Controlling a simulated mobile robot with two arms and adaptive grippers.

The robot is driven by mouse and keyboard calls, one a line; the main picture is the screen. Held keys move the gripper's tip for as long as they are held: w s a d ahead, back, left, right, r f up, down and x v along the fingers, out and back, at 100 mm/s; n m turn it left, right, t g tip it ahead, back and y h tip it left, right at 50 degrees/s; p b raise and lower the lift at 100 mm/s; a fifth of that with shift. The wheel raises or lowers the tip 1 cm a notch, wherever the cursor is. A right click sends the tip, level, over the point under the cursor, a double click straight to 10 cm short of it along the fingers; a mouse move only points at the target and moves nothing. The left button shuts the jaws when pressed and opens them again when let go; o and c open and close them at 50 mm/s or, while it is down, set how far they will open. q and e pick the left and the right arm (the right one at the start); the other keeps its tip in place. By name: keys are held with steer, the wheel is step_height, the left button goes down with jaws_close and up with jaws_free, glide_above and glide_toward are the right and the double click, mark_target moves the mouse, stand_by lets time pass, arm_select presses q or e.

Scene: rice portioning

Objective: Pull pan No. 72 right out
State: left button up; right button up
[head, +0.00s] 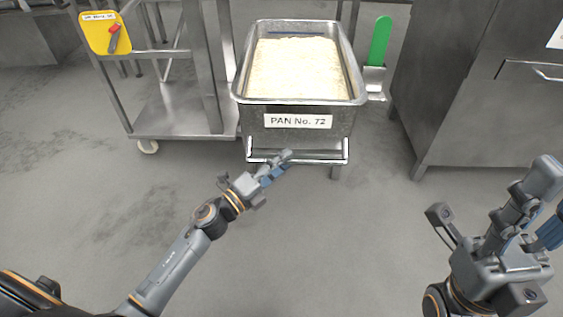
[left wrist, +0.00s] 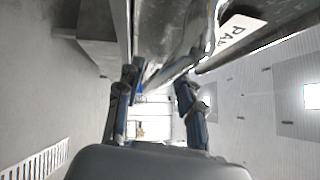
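Pan No. 72 (head: 297,121) is a deep steel pan full of pale rice in the head view. It carries a white label on its front wall, and a bar handle (head: 318,156) runs below the label. My left gripper (head: 283,165) is at the left half of this bar. In the left wrist view, its two fingers (left wrist: 157,88) stand apart, with shiny metal of the pan's front above and between the tips. I cannot tell whether they touch the bar. My right gripper (head: 490,205) is open and empty at the lower right, well away from the pan.
A steel trolley (head: 175,112) stands left of the pan, with a yellow board (head: 98,40) holding a red-handled tool. A green-handled tool (head: 380,42) hangs at the pan's right side. A steel cabinet (head: 470,95) stands at the right. The grey floor (head: 345,235) in front is clear.

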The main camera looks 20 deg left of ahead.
arm_select(q)
steer(key=v, duration=1.2)
